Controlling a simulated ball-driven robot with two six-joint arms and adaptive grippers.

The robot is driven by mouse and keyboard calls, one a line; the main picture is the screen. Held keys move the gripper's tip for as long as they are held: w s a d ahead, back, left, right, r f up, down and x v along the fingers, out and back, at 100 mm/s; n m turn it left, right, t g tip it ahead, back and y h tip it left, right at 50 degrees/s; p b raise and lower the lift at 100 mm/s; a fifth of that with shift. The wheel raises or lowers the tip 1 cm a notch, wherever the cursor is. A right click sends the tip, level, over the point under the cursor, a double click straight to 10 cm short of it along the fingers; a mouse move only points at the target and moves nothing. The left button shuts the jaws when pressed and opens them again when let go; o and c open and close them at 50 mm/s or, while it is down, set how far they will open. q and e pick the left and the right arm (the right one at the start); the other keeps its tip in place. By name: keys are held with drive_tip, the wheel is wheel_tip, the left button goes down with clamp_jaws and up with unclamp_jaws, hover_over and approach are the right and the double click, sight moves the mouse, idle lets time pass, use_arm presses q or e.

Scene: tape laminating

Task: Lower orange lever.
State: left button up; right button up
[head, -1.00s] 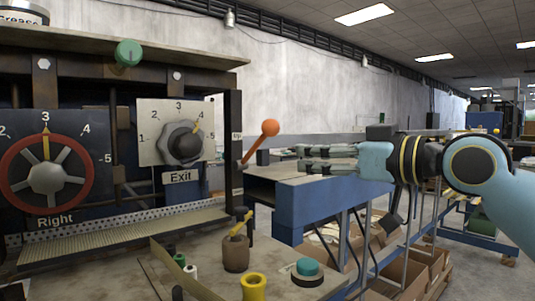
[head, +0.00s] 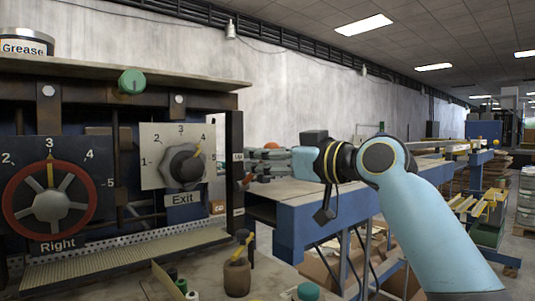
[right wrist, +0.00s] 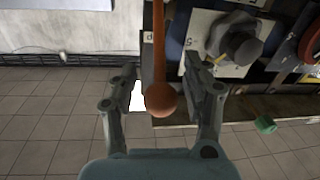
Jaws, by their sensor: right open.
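The orange lever's ball shows in the head view (head: 271,146) as a small orange patch behind my right gripper; most of its rod is hidden there. In the right wrist view the orange lever (right wrist: 160,98) has its ball between the two open fingers of my right gripper (right wrist: 162,88), with its rod running up the picture. The ball is apart from the left finger; I cannot tell whether any finger touches it. My right gripper in the head view (head: 262,162) points left at the machine's right side. My left gripper is not in view.
The machine has an Exit dial (head: 183,165) and a red-rimmed Right dial (head: 50,200). A green knob (head: 131,81) sits on its upper edge. A blue-sided table (head: 330,225) stands to the right. A brown pot (head: 237,277) is on the front bench.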

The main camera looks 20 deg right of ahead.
drive_tip(key=shift+c, duration=0.3)
clamp_jaws()
idle(0.4)
